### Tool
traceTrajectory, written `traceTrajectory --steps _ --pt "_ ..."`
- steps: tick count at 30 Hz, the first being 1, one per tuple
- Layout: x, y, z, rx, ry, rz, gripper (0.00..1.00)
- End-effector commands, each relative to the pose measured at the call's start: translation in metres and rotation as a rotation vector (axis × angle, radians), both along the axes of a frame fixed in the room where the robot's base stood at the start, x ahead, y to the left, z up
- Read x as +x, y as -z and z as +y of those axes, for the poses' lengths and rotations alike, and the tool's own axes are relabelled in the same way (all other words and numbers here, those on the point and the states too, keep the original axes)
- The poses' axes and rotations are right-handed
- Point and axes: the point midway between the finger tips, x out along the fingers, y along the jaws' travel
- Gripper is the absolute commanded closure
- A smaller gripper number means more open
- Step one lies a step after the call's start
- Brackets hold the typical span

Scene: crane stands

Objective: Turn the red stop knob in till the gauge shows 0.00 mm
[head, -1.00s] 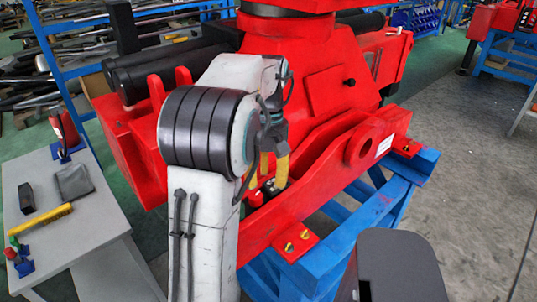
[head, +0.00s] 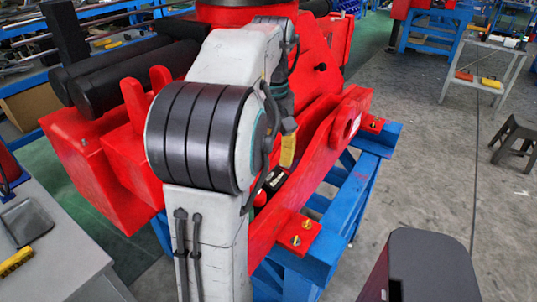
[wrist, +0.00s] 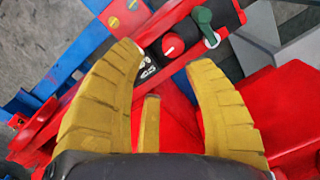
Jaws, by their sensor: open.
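The red stop knob (wrist: 172,46), round with a white mark, shows in the wrist view just beyond and between my fingertips. A small black gauge (wrist: 149,69) with white digits lies next to it, partly hidden by my left finger; the digits are too small to read. My gripper (wrist: 167,58) has its yellow fingers spread wide, with nothing between them. In the head view a yellow finger (head: 288,151) shows above the black gauge (head: 276,178), and a small red knob (head: 260,198) is partly hidden behind my arm.
A green-handled lever (wrist: 205,20) sits right of the knob. The red crane body (head: 310,95) rests on a blue stand (head: 345,212). A grey table (head: 60,250) is at the left. A stool (head: 517,138) and a side table (head: 485,65) stand right; the floor between is clear.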

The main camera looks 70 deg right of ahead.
Motion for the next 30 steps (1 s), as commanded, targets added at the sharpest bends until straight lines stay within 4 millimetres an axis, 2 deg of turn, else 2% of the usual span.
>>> traceTrajectory --steps 6,18,20,30 --pt "0.011 -0.003 0.004 -0.029 -0.035 -0.002 0.53" --pt "0.013 -0.004 0.005 -0.033 -0.041 -0.003 0.51" --pt "0.013 -0.005 0.005 -0.033 -0.041 -0.003 0.53" --pt "0.018 -0.020 0.005 -0.028 -0.054 -0.002 0.53"
